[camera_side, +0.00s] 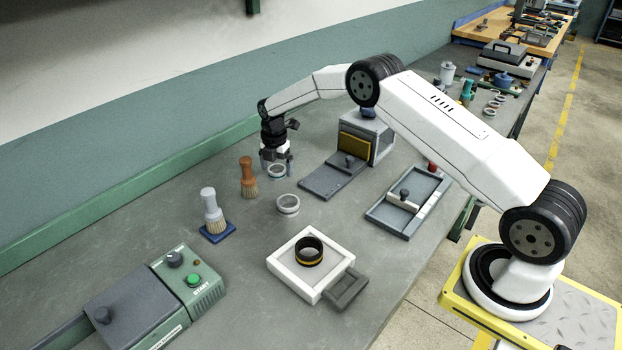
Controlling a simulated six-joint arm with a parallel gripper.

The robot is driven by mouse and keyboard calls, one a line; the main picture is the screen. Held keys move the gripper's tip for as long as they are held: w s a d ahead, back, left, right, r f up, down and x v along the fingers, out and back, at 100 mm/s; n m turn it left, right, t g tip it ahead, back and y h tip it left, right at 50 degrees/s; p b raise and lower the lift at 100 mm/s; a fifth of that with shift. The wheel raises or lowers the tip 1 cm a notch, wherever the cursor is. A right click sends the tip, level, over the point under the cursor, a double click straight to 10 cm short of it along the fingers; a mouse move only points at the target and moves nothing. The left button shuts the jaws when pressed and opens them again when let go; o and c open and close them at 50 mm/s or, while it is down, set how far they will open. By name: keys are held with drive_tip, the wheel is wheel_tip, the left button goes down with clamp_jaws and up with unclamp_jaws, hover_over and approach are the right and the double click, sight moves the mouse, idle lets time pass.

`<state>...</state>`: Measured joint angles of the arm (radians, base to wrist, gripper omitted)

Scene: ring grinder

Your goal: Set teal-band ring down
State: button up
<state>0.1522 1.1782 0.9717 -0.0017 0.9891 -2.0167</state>
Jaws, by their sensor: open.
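My gripper (277,164) points down over the bench left of the grey box machine. Its jaws are open. A pale ring (277,171) sits at the bench between or just below the fingertips, partly covered by them. A second pale grey ring (288,204) lies on the bench just in front of it, clear of the gripper. The band colours of these two rings are too small to tell for sure. A black ring with a yellow band (309,251) lies in the white square tray (283,266).
A brown-handled brush (248,176) stands close left of the gripper, and a white-handled brush (212,210) stands on a blue pad. The grey box machine (381,139) with its plate is close right. A grey tray (381,217) and a green-fronted control box (190,281) flank the bench.

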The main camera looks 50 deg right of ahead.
wheel_tip(320, 180, up, 12)
idle(0.7)
drive_tip(key=shift+r, duration=0.1)
idle(0.4)
drive_tip(key=s+a+m+t, duration=0.1)
drive_tip(key=s+a+m, duration=0.2)
drive_tip(key=s+m, duration=0.4)
drive_tip(key=s+a+m, duration=0.3)
drive_tip(key=s+m, duration=0.4)
drive_tip(key=s, duration=0.7)
drive_tip(key=s+a+m+t, duration=0.1)
drive_tip(key=s+a+m, duration=0.2)
drive_tip(key=s+m, duration=0.4)
drive_tip(key=s, duration=0.4)
drive_tip(key=shift+t, duration=0.3)
